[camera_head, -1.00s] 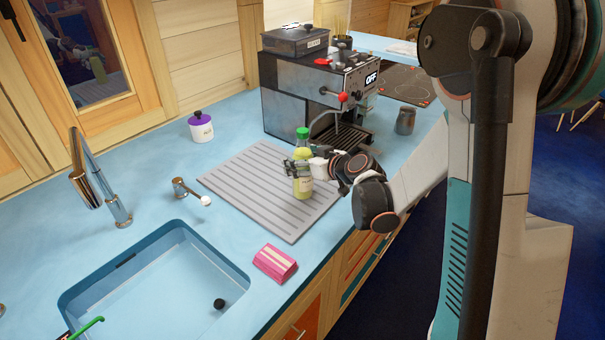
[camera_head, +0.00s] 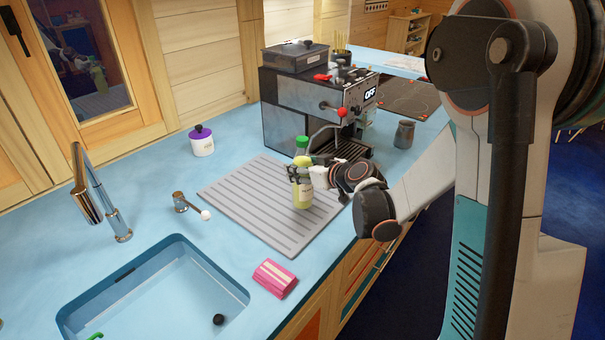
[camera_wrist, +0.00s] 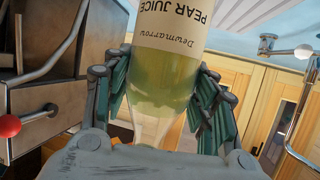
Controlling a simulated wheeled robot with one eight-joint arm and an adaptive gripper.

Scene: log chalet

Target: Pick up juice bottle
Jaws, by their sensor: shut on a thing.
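The juice bottle (camera_head: 303,197) has a green cap and yellow-green juice. It stands about upright over the ribbed grey mat (camera_head: 248,205); I cannot tell whether its base touches the mat. My gripper (camera_head: 300,174) is shut around its middle from the right, hiding part of it. In the wrist view, the fingers of my gripper (camera_wrist: 165,95) press on both sides of the bottle (camera_wrist: 160,72). Its label reads "Dewmarrow PEAR JUICE", upside down there.
A coffee machine (camera_head: 300,110) stands close behind the bottle, with a dark cup (camera_head: 404,134) to its right. A purple-lidded jar (camera_head: 202,142), a tap (camera_head: 92,195), a sink (camera_head: 160,300) and a pink packet (camera_head: 274,278) are on the left and in front.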

